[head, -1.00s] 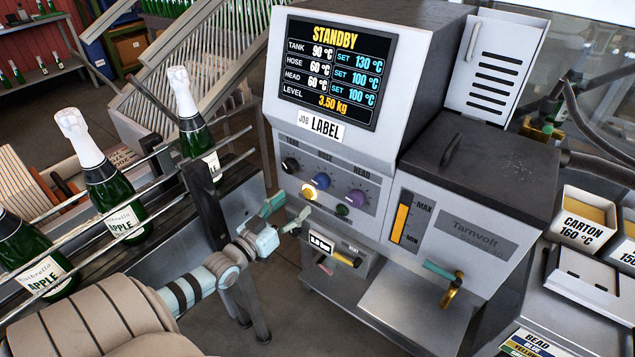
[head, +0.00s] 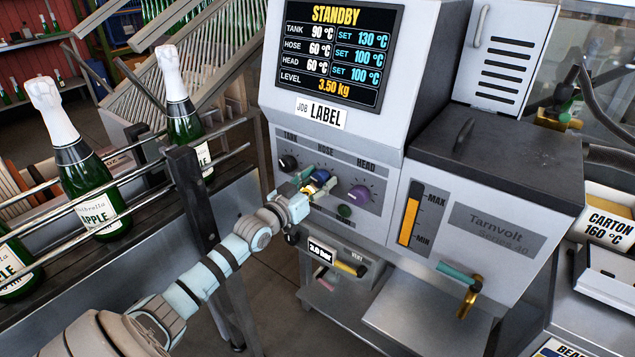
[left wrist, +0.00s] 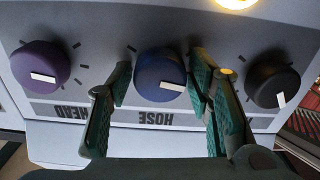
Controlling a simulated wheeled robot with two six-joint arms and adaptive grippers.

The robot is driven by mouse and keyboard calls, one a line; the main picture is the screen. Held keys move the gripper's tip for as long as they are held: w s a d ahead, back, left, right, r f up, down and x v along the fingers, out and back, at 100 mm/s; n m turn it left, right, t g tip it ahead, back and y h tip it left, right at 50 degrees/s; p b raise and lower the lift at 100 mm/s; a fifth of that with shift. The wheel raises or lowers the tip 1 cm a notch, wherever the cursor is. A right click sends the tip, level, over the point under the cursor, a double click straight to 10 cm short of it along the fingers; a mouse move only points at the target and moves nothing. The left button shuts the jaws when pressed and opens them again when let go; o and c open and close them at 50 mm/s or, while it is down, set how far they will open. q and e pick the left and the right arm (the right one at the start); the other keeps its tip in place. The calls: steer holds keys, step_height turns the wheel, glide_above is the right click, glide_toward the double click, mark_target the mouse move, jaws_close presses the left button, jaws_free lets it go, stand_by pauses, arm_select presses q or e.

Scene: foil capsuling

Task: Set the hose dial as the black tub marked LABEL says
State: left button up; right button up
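The blue hose dial (head: 320,175) is the middle knob on the machine's panel. In the left wrist view the dial (left wrist: 159,75) has a white pointer mark aimed right and slightly down, over the upside-down word HOSE. My left gripper (head: 316,184) is at this dial. In the left wrist view its two green fingers (left wrist: 160,85) are open, one on each side of the dial, with narrow gaps. The screen (head: 334,52) reads STANDBY, hose 60 °C, set 100 °C. A plate (head: 321,113) reads JOB LABEL. No tub marked LABEL shows. My right gripper is out of view.
The black tank dial (head: 287,162) and purple head dial (head: 359,200) flank the hose dial closely. A green button (head: 344,211) sits below. A tub marked CARTON 160 °C (head: 607,228) stands at right. Bottles (head: 88,175) stand along the rail at left.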

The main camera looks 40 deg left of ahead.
arm_select(q)
steer(key=c, duration=0.7)
steer(key=shift+o, duration=0.2)
steer(key=shift+f+m, duration=0.1)
steer(key=shift+m, duration=0.3)
steer(key=m+b, duration=0.2)
steer(key=m, duration=0.2)
steer(key=shift+f+b, duration=0.1)
steer(key=shift+b, duration=0.3)
steer(key=shift+m+b, duration=0.7)
steer(key=shift+m, duration=0.8)
steer(key=o, duration=1.2)
steer(key=shift+c, duration=0.2)
